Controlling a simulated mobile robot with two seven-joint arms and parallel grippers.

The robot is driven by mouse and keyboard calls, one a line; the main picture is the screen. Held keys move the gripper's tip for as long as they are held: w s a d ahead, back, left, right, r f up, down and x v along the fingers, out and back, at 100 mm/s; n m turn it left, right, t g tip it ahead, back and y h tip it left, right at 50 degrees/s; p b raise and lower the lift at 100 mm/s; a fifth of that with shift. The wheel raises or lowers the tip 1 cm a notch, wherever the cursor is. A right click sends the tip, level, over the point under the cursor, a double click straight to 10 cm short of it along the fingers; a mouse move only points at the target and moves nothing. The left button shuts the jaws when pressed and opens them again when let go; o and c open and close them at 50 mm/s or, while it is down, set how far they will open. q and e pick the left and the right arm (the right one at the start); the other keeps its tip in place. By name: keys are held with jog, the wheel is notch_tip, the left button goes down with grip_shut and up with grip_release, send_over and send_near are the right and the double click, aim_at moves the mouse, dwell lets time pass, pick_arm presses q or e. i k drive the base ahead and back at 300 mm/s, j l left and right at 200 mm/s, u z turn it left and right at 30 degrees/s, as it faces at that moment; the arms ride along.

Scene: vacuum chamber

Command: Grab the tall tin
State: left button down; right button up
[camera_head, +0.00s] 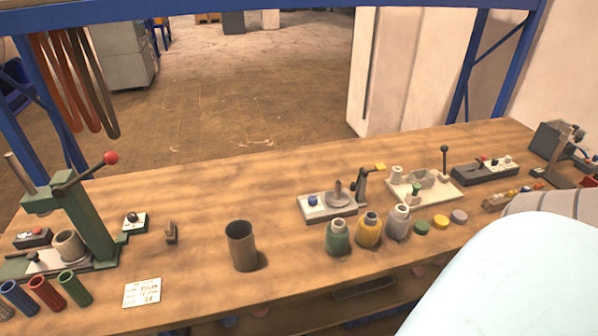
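The tall tin (241,247) is a dark grey-brown open cylinder. It stands upright on the wooden workbench (200,200), left of the middle of the camera_head view. Nothing touches it, and its inside is dark. A large pale rounded shape at the lower right looks like part of my own arm, and it hides the bench's right front. Neither of my grippers shows in this view.
A green lever press (90,215) with a red knob stands at left. Blue, red and green tubes (46,292) and a white card (142,292) lie at front left. Green, yellow and grey bottles (368,230) stand right of the tin. Blue frame posts (465,80) rise behind.

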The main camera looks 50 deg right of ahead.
aim_at(239, 233)
jog(key=z, duration=0.95)
